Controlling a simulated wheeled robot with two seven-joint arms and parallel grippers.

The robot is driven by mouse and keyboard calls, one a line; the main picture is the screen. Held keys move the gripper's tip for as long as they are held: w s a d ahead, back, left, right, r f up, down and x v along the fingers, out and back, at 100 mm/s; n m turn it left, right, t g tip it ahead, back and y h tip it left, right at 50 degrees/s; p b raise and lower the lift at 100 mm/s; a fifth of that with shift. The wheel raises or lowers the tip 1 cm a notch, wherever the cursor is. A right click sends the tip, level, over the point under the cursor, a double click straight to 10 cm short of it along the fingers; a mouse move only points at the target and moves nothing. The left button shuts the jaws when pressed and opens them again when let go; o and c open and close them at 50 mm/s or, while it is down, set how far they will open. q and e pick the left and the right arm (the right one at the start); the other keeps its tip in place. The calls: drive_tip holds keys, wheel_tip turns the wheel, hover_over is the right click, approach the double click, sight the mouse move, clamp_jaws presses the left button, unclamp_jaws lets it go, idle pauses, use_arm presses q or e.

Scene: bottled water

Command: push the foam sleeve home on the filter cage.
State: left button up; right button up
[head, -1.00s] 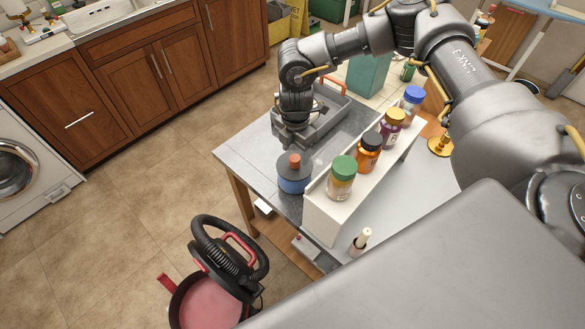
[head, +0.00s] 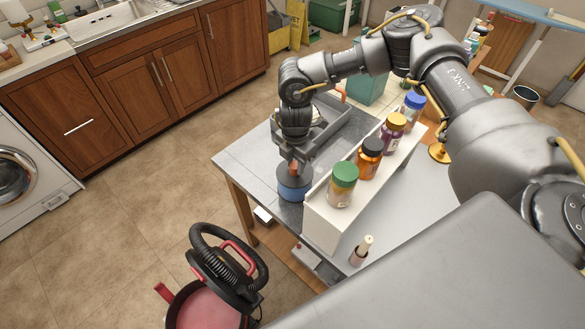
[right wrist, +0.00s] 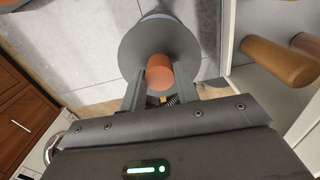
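A round dark grey part with a blue lower band (head: 294,187) stands on the grey worktop, with an orange knob (head: 293,168) on top. I cannot tell which part is the foam sleeve and which the filter cage. In the right wrist view, the dark grey disc (right wrist: 137,49) and orange knob (right wrist: 160,72) are seen from above. My right gripper (head: 296,158) points down over it. In the right wrist view, its fingers (right wrist: 162,84) are spread, one on each side of the knob; contact is unclear. My left gripper is out of view.
A white ledge (head: 322,226) with several capped bottles runs close on the right. A grey tray (head: 340,130) lies behind my right gripper. A red and black vacuum cleaner (head: 213,290) stands on the floor in front. The worktop's left part is clear.

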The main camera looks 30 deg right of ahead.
drive_tip(key=c, duration=0.5)
wheel_tip(320, 180, up, 6)
drive_tip(key=p, duration=0.6)
drive_tip(key=shift+r, duration=0.15)
